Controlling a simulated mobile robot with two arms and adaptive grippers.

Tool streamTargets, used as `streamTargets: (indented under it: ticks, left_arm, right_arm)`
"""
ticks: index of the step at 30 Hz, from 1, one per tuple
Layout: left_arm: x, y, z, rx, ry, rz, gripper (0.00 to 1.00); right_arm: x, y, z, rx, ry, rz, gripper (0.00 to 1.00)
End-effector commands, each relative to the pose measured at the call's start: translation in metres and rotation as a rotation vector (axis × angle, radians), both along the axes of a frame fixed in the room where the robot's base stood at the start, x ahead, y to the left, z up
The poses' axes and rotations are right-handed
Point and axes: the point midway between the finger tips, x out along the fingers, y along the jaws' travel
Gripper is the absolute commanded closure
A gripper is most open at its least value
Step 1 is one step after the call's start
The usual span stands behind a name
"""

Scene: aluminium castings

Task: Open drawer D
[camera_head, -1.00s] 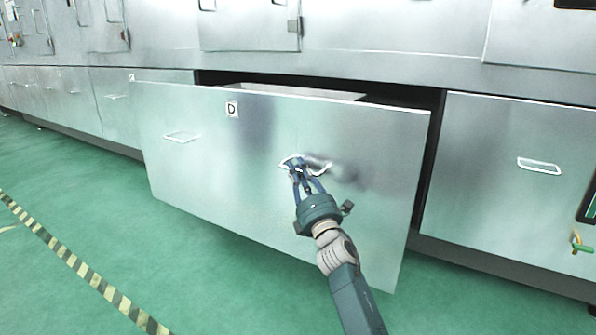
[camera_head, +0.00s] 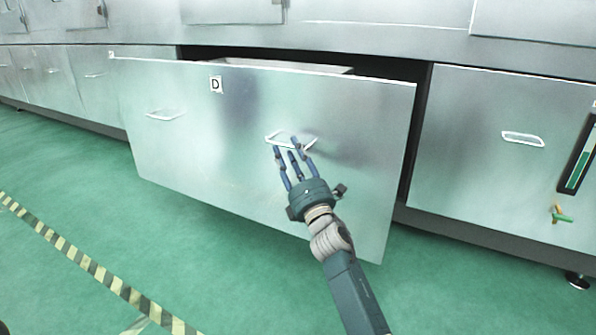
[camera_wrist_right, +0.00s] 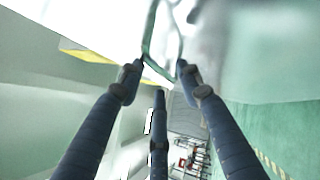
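Drawer D (camera_head: 200,150) is a wide steel drawer pulled partly out of the cabinet row, with a dark gap behind its front. Its "D" label (camera_head: 216,85) is on the upper left of the front. It has a left handle (camera_head: 165,115) and a right handle (camera_head: 280,137). My right gripper (camera_head: 288,149) is open, its fingers spread just in front of and below the right handle. In the right wrist view the handle (camera_wrist_right: 147,50) shows beyond the parted fingertips (camera_wrist_right: 160,72), and nothing is held. My left gripper is out of view.
A closed drawer with a handle (camera_head: 523,138) is to the right, with a small yellow-green valve (camera_head: 560,214) near it. More closed cabinets run to the left. The green floor (camera_head: 80,195) is clear, with a striped line (camera_head: 95,268).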

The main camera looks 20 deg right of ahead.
Motion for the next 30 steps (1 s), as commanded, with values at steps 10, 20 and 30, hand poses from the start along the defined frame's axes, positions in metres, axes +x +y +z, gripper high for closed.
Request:
streamTargets:
  ticks: [10, 20, 30]
  left_arm:
    - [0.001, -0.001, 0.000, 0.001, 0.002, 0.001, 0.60]
    - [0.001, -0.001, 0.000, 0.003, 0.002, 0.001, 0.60]
    - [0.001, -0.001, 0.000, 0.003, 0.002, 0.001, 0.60]
  right_arm:
    - [-0.065, 0.001, -0.028, 0.001, 0.003, -0.001, 0.65]
    - [-0.081, 0.001, -0.034, -0.001, 0.001, -0.002, 0.65]
    - [-0.081, 0.001, -0.034, 0.000, 0.000, -0.002, 0.65]
